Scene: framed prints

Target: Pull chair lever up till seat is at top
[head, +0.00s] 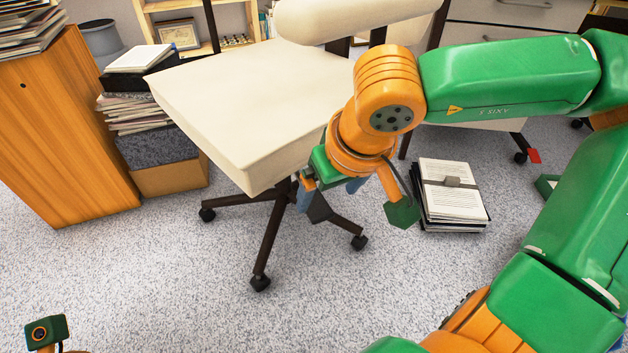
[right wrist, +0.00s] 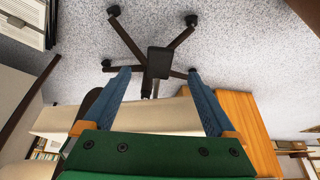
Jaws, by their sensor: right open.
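The office chair has a cream seat (head: 255,95) and a dark base with casters (head: 268,240). My right gripper (head: 325,198) is low beside the seat's right side, its blue fingers apart. In the right wrist view the open fingers (right wrist: 159,72) stand either side of a dark paddle, which looks like the chair lever (right wrist: 158,60); I cannot tell if they touch it. In the head view the lever (head: 318,208) shows as a dark piece by the fingers, its stem hidden. Only a small green and orange part of my left arm shows at the lower left; its fingers are out of view.
A wooden cabinet (head: 65,130) and a box (head: 170,176) with stacked papers stand left of the chair. A paper stack (head: 452,195) lies on the floor to the right. A shelf (head: 185,12) is behind. The carpet in front is clear.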

